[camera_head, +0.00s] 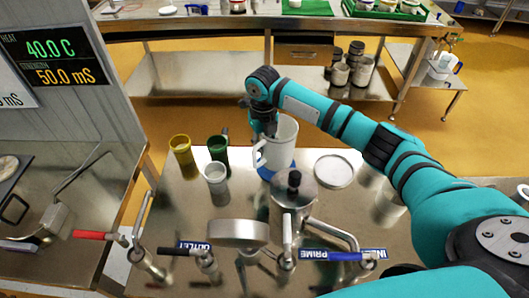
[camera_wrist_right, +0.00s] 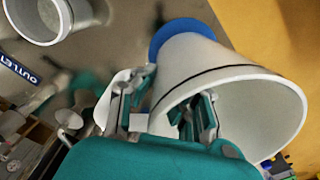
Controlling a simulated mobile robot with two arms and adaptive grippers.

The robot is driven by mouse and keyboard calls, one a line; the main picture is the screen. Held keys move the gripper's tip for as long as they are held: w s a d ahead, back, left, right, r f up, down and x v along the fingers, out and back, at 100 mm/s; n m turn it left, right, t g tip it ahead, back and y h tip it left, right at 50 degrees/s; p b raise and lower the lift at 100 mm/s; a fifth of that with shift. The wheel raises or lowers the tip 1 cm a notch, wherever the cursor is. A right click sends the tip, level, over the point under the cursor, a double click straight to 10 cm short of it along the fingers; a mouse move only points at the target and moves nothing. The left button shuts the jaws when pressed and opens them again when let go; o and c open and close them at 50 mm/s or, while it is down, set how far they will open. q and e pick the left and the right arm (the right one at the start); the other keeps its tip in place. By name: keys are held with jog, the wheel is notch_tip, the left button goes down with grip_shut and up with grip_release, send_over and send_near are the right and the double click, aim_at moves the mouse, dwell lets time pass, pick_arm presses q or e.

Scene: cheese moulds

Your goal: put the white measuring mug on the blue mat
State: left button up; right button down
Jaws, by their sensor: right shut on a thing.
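The white measuring mug (camera_head: 284,143) stands roughly upright at the back of the steel table, its handle to the left. My right gripper (camera_head: 266,127) is shut on it near the rim; the wrist view shows the fingers (camera_wrist_right: 178,92) on both sides of the mug wall (camera_wrist_right: 205,62). The round blue mat (camera_head: 267,172) shows under and around the mug's base, and it also shows past the mug's far end in the wrist view (camera_wrist_right: 170,36). I cannot tell whether the base touches the mat. My left gripper is not in view.
A yellow cup (camera_head: 182,152), a green cup (camera_head: 218,150) and a white cup (camera_head: 215,177) stand left of the mat. A lidded steel vessel (camera_head: 293,190) with valves is in front, close to the mat. A round pale lid (camera_head: 334,171) lies to the right.

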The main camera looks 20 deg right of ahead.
aim_at(264, 154)
notch_tip(264, 154, down, 4)
jog(key=shift+w+r+p, duration=0.1)
jog(key=shift+p, duration=0.25)
jog(key=c, duration=1.4)
grip_release()
jog(key=shift+c, duration=0.2)
notch_tip(264, 154, up, 12)
jog(key=shift+b, duration=1)
